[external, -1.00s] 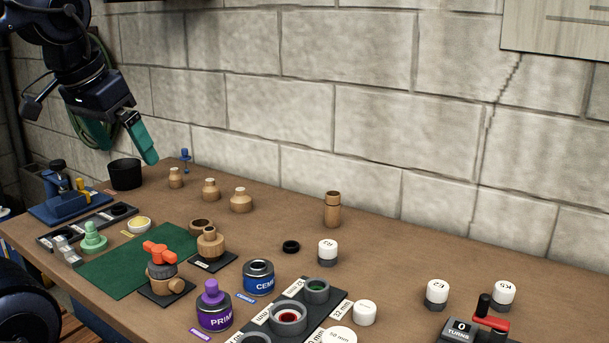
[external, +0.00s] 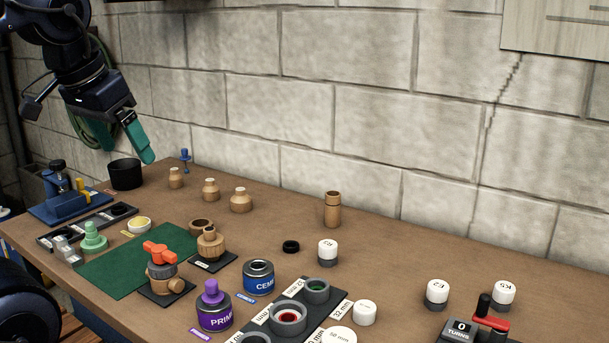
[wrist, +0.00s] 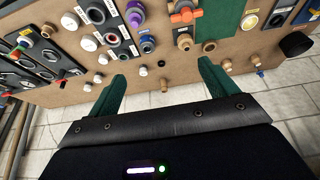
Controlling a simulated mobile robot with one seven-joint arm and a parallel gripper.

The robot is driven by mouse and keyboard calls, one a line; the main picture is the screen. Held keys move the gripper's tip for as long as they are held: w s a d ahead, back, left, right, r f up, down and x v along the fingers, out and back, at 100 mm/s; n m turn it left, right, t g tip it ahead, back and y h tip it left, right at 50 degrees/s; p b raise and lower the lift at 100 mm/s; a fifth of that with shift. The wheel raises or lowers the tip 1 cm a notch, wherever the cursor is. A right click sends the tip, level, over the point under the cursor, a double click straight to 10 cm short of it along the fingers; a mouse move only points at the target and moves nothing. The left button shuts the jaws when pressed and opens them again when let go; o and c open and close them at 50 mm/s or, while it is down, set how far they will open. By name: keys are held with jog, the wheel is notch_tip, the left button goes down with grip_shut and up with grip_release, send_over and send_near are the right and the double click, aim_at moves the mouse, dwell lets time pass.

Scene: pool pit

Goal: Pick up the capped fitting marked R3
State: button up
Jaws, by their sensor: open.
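The fitting marked R3 (external: 327,252) stands upright on the brown workbench in the external view, with a white cap over a dark grey body. It is right of a black ring and in front of a tall wooden cylinder. My gripper (external: 141,143) is high at the back left, above the bench and far from R3. In the wrist view, my gripper (wrist: 161,72) has its two teal fingers wide apart with nothing between them. Several small white caps show there, but their marks are too small to read, so I cannot tell which is R3.
Similar capped fittings, E2 (external: 437,294) and K5 (external: 503,294), stand to the right near a turns counter (external: 462,329). The tall wooden cylinder (external: 332,210) stands behind R3. A labelled dark tray (external: 340,301) and blue can (external: 258,277) are in front.

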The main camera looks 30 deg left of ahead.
jog(key=c, duration=0.4)
jog(key=shift+w, duration=0.1)
jog(key=m+h, duration=0.3)
jog(key=m, duration=0.4)
send_over(328, 243)
jog(key=s+a, duration=0.3)
notch_tip(328, 243, down, 21)
jog(key=shift+g, duration=0.3)
jog(key=shift+s+d+x, duration=0.1)
jog(key=shift+x, duration=1.45)
jog(key=shift+s+d+x, duration=0.1)
jog(key=shift+s+x, duration=0.05)
jog(key=shift+x, duration=1.35)
jog(key=shift+s+x, duration=0.15)
jog(key=shift+x, duration=0.85)
jog(key=shift+s+x, duration=0.1)
jog(key=shift+x, duration=0.9)
jog(key=shift+w+f, duration=0.25)
jog(key=shift+f, duration=0.5)
